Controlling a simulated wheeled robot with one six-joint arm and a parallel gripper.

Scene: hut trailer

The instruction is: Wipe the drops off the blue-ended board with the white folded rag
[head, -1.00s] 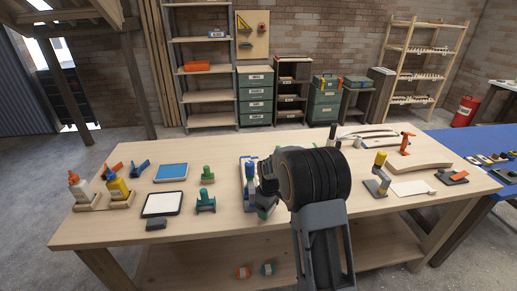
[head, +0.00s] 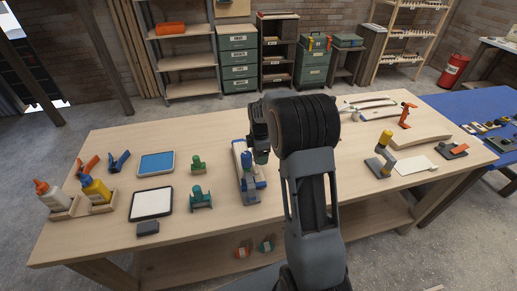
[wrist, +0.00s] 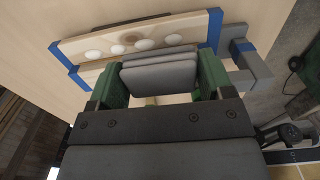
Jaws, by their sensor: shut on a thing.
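My gripper (head: 262,156) is shut on the white folded rag, which looks light grey in the wrist view (wrist: 160,72) between two green fingers (wrist: 160,85). The blue-ended board (wrist: 75,50) lies just beyond the rag in the wrist view, with a blue band at each end. Several pale round drops (wrist: 144,44) sit in a row along it, with a brownish patch among them. The rag is close to the board; I cannot tell whether they touch. In the head view the board (head: 238,150) is partly hidden by my gripper.
A blue-grey clamp (head: 249,186) stands at the board's near end. Green tools (head: 201,198), a white-topped tray (head: 151,204) and a dark block (head: 148,228) are to the left. A yellow-topped tool (head: 381,155) stands to the right. Bare tabletop (head: 320,195) lies between.

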